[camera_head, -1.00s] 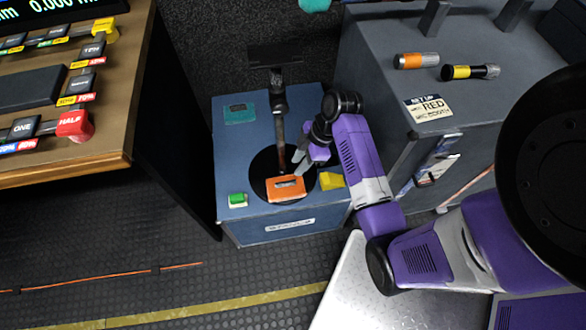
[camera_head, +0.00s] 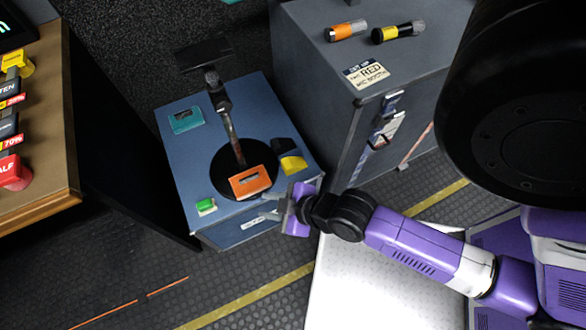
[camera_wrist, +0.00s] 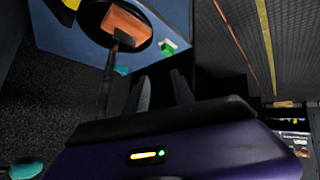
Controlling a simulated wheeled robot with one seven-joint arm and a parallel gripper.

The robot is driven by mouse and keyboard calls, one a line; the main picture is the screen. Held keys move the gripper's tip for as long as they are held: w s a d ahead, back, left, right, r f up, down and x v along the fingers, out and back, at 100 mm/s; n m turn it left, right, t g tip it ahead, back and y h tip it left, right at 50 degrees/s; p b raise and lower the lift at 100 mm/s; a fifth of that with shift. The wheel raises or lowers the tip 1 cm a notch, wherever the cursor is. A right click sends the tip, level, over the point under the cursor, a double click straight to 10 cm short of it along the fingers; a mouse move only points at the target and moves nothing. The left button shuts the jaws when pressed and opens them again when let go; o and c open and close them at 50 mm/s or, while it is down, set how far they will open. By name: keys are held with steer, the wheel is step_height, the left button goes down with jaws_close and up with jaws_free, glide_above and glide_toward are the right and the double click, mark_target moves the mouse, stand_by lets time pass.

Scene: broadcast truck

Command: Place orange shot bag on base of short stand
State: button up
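The orange shot bag (camera_head: 250,181) lies on the front part of the black round base (camera_head: 223,185) of the short stand (camera_head: 232,132). It also shows on the base in the wrist view (camera_wrist: 127,26). The stand is upright on a blue case (camera_head: 172,149). My gripper (camera_head: 274,207) is just right of the case's front edge, apart from the bag. In the wrist view its two fingers (camera_wrist: 160,92) stand apart with nothing between them.
A yellow and black bag (camera_head: 292,162) is beside the base on its right. A green item (camera_head: 206,206) and a teal item (camera_head: 186,119) lie on the case. A taller grey case (camera_head: 310,70) stands to the right, and a wooden desk (camera_head: 50,150) to the left.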

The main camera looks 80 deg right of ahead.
steer(key=s+a+r+t+y, duration=0.1)
steer(key=s+a+r+t, duration=0.1)
steer(key=r, duration=0.7)
steer(key=s+a+r+m+t+y, duration=0.1)
steer(key=s+a+r+t, duration=0.2)
steer(key=r, duration=0.7)
steer(key=shift+s+a+t, duration=0.25)
steer(key=shift+s+t, duration=0.15)
steer(key=shift+s, duration=0.6)
steer(key=shift+r, duration=0.1)
step_height(320, 180, up, 6)
steer(key=p, duration=0.6)
